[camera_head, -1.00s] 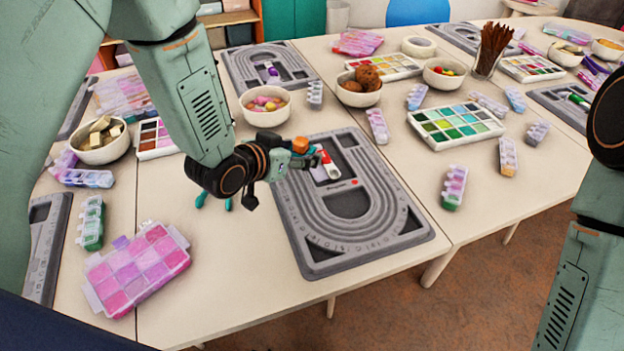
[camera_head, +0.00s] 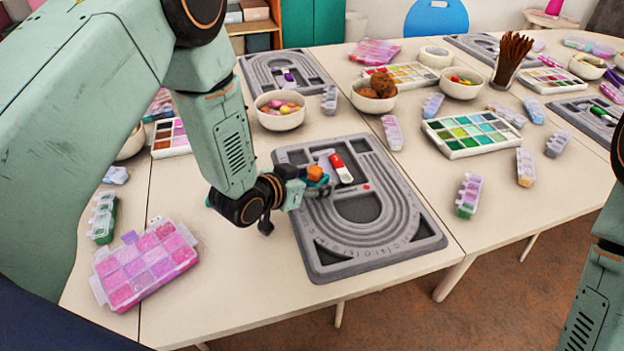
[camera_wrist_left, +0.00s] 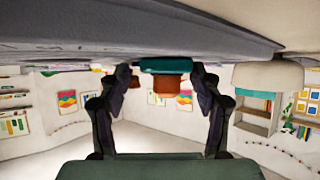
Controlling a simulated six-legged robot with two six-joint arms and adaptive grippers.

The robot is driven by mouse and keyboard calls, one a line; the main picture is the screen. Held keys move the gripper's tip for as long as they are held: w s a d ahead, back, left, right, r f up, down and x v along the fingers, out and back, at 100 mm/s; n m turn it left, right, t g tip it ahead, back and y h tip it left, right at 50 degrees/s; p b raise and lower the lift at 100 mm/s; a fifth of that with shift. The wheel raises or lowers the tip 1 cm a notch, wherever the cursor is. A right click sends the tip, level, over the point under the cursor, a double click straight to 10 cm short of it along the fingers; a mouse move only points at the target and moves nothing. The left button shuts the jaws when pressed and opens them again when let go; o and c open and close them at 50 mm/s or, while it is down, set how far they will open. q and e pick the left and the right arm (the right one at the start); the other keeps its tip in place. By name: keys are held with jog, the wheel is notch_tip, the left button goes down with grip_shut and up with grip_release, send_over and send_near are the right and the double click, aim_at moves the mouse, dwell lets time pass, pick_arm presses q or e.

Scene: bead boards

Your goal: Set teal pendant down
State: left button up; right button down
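My left gripper (camera_head: 300,185) is low over the left side of the grey bead board (camera_head: 415,245). In the left wrist view (camera_wrist_left: 163,80), its two fingers stand on either side of the teal pendant (camera_wrist_left: 165,66) and appear closed on its ends. An orange-brown block (camera_wrist_left: 166,85) shows against the pendant. The pendant is very close to the grey surface that fills the top of that view; I cannot tell whether they touch. In the head view, the orange part (camera_head: 315,173) shows at the fingertips. My right gripper is outside the views.
A red-and-white piece (camera_head: 342,168) lies in the board's upper recess, right of the gripper. A pink bead box (camera_head: 145,262) lies at the left. A bowl of candy-coloured beads (camera_head: 281,110) and a green palette (camera_head: 472,134) stand behind. The table's front edge is near the board.

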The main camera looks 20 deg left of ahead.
pick_arm(q)
jog(key=o, duration=0.3)
jog(key=shift+w+d+f, duration=0.1)
jog(key=shift+d, duration=0.05)
jog(key=shift+o, duration=0.8)
jog(key=shift+d, duration=0.15)
jog(key=shift+a, duration=0.25)
jog(key=shift+r, duration=0.25)
jog(key=p+v, duration=0.2)
jog(key=v, duration=1)
jog(key=shift+p, duration=0.35)
jog(key=shift+d+f, duration=0.1)
jog(key=shift+d, duration=0.05)
